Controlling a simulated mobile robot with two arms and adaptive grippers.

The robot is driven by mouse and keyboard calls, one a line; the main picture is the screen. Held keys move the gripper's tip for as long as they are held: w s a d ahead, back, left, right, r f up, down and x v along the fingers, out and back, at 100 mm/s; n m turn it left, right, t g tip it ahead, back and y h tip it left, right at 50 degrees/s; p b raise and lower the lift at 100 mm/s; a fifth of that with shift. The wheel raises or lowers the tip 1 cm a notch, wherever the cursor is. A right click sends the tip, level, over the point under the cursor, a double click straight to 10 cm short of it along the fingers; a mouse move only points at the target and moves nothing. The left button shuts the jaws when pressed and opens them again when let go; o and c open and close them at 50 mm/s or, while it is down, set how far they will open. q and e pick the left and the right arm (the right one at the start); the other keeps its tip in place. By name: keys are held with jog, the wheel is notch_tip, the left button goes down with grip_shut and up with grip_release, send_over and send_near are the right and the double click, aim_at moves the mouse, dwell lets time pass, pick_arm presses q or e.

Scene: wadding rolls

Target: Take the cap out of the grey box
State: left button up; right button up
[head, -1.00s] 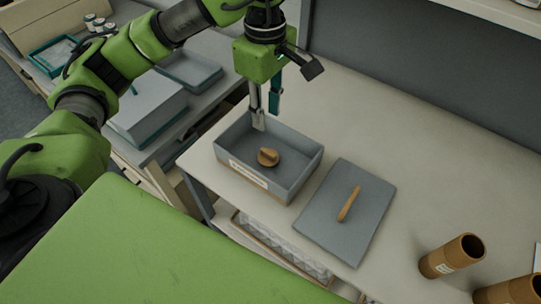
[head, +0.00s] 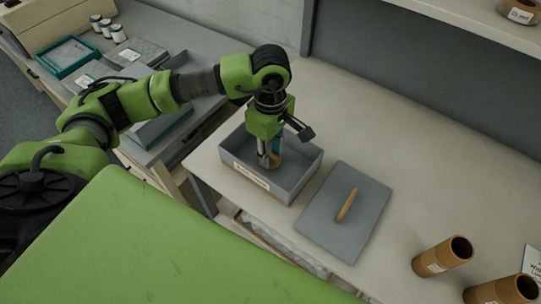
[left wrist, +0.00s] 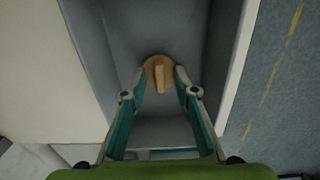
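The cap (left wrist: 159,74) is a round wooden disc with a raised bar across it. It lies on the floor of the open grey box (head: 306,165), and a bit of it shows beside the fingers in the head view. My left gripper (head: 268,162) points down into the box. In the left wrist view, its fingertips (left wrist: 161,78) are apart on either side of the cap's bar, close to the disc's edges. A gap shows between fingers and bar. My right gripper is in neither view.
A flat grey lid (head: 342,212) with a wooden handle lies on the table right of the box. The table (head: 400,140) behind the lid is clear.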

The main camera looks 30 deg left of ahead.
pick_arm(q)
grip_shut()
